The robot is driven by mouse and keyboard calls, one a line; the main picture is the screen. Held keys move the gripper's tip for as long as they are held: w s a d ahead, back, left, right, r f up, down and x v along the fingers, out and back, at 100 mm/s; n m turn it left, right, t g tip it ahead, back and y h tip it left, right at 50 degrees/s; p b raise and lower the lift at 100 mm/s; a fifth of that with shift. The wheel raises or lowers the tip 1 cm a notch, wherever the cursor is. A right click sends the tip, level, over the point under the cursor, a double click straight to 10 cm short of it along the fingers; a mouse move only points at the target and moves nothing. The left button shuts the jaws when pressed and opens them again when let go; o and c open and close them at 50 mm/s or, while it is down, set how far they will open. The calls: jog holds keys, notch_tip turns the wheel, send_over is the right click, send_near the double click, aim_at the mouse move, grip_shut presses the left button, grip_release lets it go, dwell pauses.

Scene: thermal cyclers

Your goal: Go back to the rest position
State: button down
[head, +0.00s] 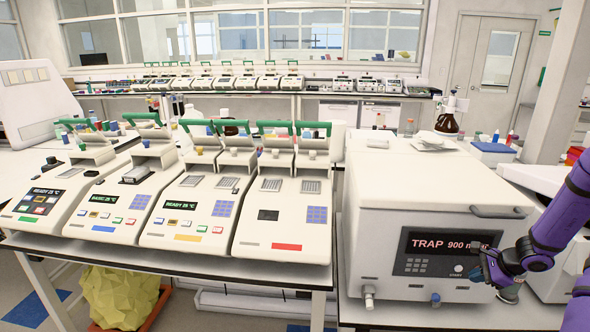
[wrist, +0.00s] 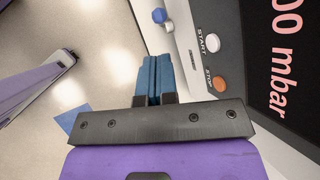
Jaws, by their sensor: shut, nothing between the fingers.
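My gripper (head: 482,262) is at the right of the head view, at the end of my purple arm, in front of the right part of a white vacuum unit (head: 420,184). The unit's dark panel (head: 450,250) reads "TRAP 900" with the rest partly hidden by my gripper. In the wrist view my gripper's blue fingers (wrist: 153,72) are together with nothing between them. Beside them are the white START button (wrist: 214,40) and the orange STOP button (wrist: 218,84). The fingers appear apart from both buttons.
Several thermal cyclers (head: 285,215) with green-handled lids stand open on the bench to the left. A blue knob (head: 435,299) and a pale knob (head: 369,297) stick out low on the unit's front. A yellow waste bag (head: 120,295) is under the bench. Open floor shows in the wrist view.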

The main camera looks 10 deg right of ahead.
jog(key=a+r+n+g, duration=0.1)
jog(key=a+r+n, duration=0.5)
jog(key=a+r, duration=0.7)
jog(key=a+r+n+g, duration=0.1)
jog(key=a+r+n, duration=0.6)
jog(key=r, duration=0.9)
jog(key=s+a+r+n+h, duration=0.2)
jog(key=s+a+r+n, duration=0.2)
jog(key=s+a+r, duration=0.65)
jog(key=s+a+r+n+h, duration=0.1)
jog(key=s+n, duration=0.1)
jog(key=s, duration=0.4)
jog(key=s+a+r+n+t, duration=0.1)
jog(key=s+a+r+n, duration=0.1)
jog(key=s, duration=0.5)
jog(key=shift+n+h, duration=0.4)
jog(key=shift+n, duration=0.1)
